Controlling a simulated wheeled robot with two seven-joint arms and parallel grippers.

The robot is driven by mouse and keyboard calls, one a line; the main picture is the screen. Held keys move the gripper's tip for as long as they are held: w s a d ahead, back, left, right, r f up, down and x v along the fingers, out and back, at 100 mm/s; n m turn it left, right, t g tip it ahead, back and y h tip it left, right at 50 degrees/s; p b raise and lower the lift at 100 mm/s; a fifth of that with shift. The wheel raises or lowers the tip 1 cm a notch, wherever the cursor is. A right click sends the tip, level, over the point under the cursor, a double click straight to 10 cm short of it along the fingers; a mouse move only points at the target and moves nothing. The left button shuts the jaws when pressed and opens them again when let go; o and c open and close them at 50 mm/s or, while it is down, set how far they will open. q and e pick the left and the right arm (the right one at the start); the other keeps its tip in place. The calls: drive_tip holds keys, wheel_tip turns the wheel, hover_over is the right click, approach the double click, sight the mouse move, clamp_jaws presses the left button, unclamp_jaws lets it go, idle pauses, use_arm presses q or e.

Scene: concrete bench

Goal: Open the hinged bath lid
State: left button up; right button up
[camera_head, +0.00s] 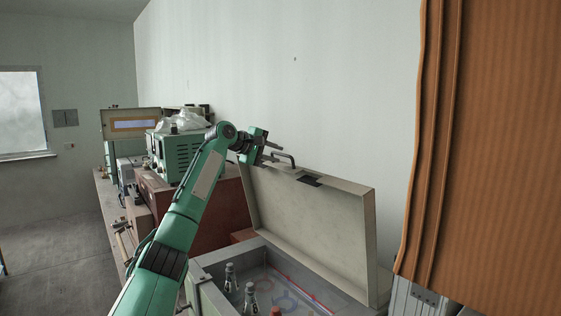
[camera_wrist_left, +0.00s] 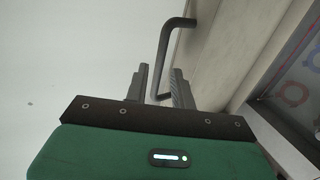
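The bath lid (camera_head: 315,215) is a beige panel that stands raised at the back of the grey bath (camera_head: 262,243). A dark bent handle (camera_head: 291,160) sits on the lid's top edge; it also shows in the left wrist view (camera_wrist_left: 163,45). My left gripper (camera_head: 274,153) is at the handle, above the lid's upper left corner. In the left wrist view, its two fingers (camera_wrist_left: 160,88) are apart, with the handle's lower end in or near the gap. I see no firm grip on it. My right gripper is not in view.
Several bottles, one a dark one (camera_head: 251,297), stand in the bath. A green instrument box (camera_head: 178,152) sits on a red-brown case (camera_head: 212,203) at the left. An orange ribbed sheet (camera_head: 500,140) hangs at the right. The wall is behind the lid.

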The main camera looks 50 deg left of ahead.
use_arm(q)
drive_tip(key=b+v, duration=0.4)
drive_tip(key=v, duration=0.6)
drive_tip(key=shift+s, duration=0.25)
drive_tip(key=shift+r, duration=0.1)
